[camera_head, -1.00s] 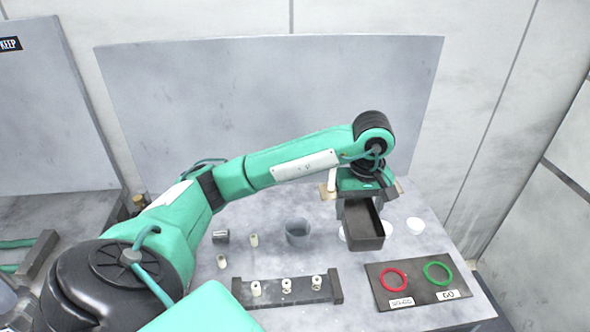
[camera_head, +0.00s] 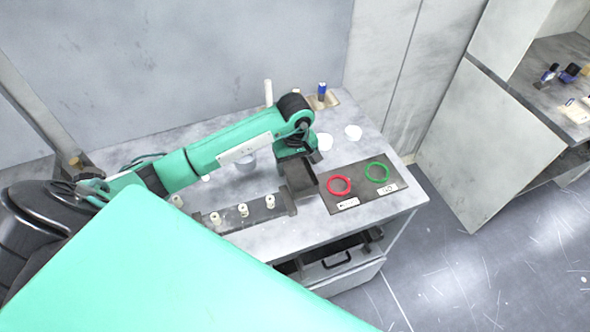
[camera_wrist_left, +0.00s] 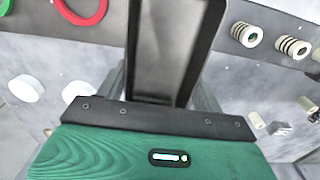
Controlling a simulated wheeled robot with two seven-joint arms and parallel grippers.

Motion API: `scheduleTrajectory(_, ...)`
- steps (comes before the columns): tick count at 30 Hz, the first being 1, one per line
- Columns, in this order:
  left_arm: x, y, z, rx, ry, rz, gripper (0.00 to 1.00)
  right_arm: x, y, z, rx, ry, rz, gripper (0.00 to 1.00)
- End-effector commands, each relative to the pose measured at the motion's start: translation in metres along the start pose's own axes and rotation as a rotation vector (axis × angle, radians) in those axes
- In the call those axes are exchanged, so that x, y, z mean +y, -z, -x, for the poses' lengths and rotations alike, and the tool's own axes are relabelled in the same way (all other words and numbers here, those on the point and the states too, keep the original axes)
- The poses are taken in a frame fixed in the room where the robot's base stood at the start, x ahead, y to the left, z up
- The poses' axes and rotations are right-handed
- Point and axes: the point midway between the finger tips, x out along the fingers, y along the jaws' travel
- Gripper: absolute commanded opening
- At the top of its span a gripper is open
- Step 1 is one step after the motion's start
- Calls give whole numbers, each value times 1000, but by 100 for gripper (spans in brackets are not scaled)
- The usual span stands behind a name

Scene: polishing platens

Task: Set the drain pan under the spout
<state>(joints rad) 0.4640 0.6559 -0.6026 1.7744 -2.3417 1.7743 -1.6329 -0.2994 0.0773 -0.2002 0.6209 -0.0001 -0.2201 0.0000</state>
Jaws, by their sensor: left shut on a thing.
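The drain pan (camera_head: 301,182) is a dark, deep rectangular tray, seen open side up in the head view. My left gripper (camera_head: 294,160) is shut on its far end and holds it between the slotted rack and the dark mat. I cannot tell whether the pan touches the table. In the left wrist view the pan (camera_wrist_left: 170,45) extends straight out from my left gripper (camera_wrist_left: 165,100). I cannot make out a spout for certain; a white upright post (camera_head: 268,92) stands behind my arm. My right gripper is not in view.
A dark rack (camera_head: 240,215) with several white rollers lies left of the pan. A mat (camera_head: 355,196) with a red ring (camera_head: 339,186) and a green ring (camera_head: 377,171) lies right. White discs (camera_head: 353,132) lie behind. An open drawer (camera_head: 340,262) is below the front edge.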

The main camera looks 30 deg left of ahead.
Motion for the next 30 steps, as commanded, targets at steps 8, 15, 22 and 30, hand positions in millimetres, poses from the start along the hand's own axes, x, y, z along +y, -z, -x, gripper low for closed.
scheduleTrajectory(8, 0, -1, -28, -4, 1, 1, 38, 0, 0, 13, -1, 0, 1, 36)
scheduleTrajectory(15, 0, 0, -45, 2, -1, -1, 38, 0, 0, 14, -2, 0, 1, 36)
scheduleTrajectory(22, 0, 0, -49, 2, 0, -2, 38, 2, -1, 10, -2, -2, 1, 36)
scheduleTrajectory(30, 0, 0, -47, 1, 0, -1, 90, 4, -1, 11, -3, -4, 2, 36)
